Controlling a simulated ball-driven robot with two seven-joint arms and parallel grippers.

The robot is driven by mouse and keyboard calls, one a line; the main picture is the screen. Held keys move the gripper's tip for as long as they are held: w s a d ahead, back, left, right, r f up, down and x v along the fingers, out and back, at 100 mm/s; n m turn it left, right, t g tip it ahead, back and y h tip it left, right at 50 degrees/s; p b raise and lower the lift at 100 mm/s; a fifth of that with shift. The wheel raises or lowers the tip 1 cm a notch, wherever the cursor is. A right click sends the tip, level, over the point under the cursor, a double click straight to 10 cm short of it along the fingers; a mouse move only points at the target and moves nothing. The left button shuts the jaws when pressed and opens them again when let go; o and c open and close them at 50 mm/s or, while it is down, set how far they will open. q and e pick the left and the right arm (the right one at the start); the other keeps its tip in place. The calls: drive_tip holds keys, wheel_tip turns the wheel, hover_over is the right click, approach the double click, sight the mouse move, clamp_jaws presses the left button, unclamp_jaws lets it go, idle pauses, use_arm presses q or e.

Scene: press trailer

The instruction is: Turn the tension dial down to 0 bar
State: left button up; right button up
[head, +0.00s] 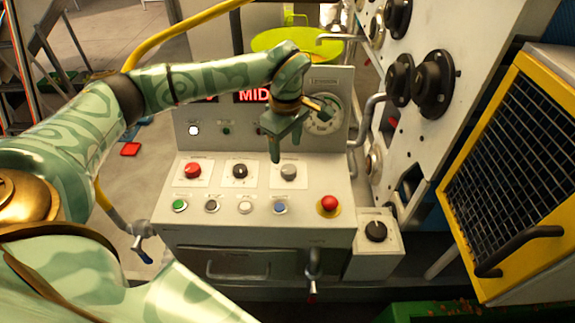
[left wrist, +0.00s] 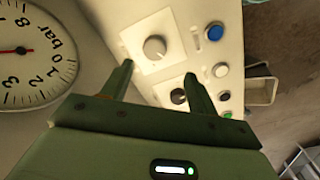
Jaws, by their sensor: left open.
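A round white gauge marked "bar" (head: 322,115) stands at the right of the panel back. In the left wrist view the gauge (left wrist: 30,60) is cut off at left; its red needle is partly visible and its reading unclear. A grey knob (head: 289,172) on a white plate is at the right of a row of three knobs; it also shows in the left wrist view (left wrist: 154,47). I cannot read its label. My left gripper (head: 286,148) is open and empty above the panel, its fingertips (left wrist: 158,72) pointing toward the grey knob, apparently apart from it. My right gripper is out of view.
A red knob (head: 193,170) and a black knob (head: 239,170) sit left of the grey knob. Several coloured buttons line the front, with a red mushroom button (head: 328,204) at right. A pipe (head: 365,120) and a white upright panel (head: 425,60) bound the right side.

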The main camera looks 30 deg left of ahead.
sight(289, 169)
use_arm(q)
drive_tip(key=f, duration=0.1)
drive_tip(key=w+f, duration=0.1)
drive_tip(key=f, duration=0.3)
drive_tip(key=shift+w+d, duration=0.15)
drive_tip(key=shift+w, duration=0.25)
drive_tip(key=shift+s+f, duration=0.2)
drive_tip(key=shift+f, duration=0.35)
drive_tip(key=shift+s+f, duration=0.2)
drive_tip(key=shift+f, duration=0.3)
drive_tip(key=shift+s+f, duration=0.1)
drive_tip(key=shift+f, duration=0.15)
drive_tip(key=shift+w+f, duration=0.2)
drive_tip(key=shift+f, duration=0.05)
drive_tip(key=shift+s, duration=0.1)
drive_tip(key=c, duration=1)
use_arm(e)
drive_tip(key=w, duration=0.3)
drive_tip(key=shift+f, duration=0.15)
